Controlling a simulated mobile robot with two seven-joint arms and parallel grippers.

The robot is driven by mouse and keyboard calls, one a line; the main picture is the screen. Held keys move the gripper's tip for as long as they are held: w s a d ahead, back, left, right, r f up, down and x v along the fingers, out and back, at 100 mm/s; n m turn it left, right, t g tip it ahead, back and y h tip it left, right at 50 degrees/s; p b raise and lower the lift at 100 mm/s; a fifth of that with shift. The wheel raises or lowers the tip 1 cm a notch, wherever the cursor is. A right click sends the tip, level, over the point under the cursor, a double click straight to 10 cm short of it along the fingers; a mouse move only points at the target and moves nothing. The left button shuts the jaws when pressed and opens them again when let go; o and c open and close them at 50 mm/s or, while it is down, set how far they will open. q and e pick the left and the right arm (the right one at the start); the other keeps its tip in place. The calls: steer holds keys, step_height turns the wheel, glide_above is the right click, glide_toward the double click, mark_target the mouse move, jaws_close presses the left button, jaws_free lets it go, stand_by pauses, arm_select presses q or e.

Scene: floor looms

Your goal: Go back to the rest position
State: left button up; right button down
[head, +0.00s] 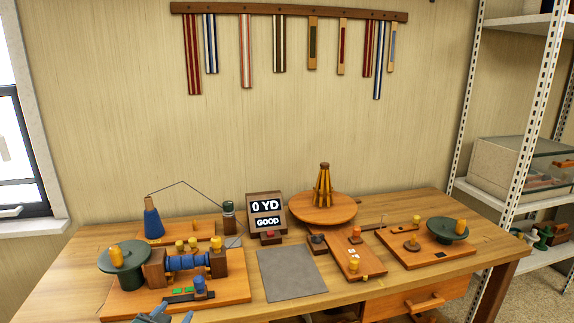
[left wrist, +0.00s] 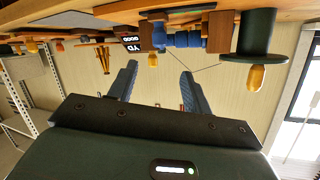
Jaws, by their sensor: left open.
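My left gripper (head: 171,314) shows only by its blue fingertips at the bottom edge of the head view, in front of the table. In the left wrist view, which is upside down, its two fingers (left wrist: 158,82) stand apart with nothing between them. The gripper is open and empty, clear of the winding device (head: 188,262) with the blue roller and the green flanged wheel (head: 123,257). My right gripper is in neither view.
The wooden table (head: 400,283) carries a 0 YD display (head: 266,213), a grey mat (head: 291,275), a round turntable (head: 322,208) and a board with a green disc (head: 447,230). Woven bands hang from a wall rail (head: 290,13). A metal shelf (head: 472,100) stands at right.

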arm_select(q)
steer(key=s+d+f+g+h, duration=0.1)
steer(key=s+d+f, duration=0.2)
steer(key=s, duration=0.6)
steer(key=s+d+f+g, duration=0.1)
steer(key=s+d+f, duration=0.2)
steer(key=s, duration=0.6)
steer(key=s+d+f+g+h, duration=0.1)
steer(key=s+d+f+g, duration=0.1)
steer(key=s+d, duration=0.3)
steer(key=s+f, duration=0.1)
steer(key=s, duration=0.3)
steer(key=shift+d+f+n+h, duration=0.3)
steer(key=shift+n, duration=0.1)
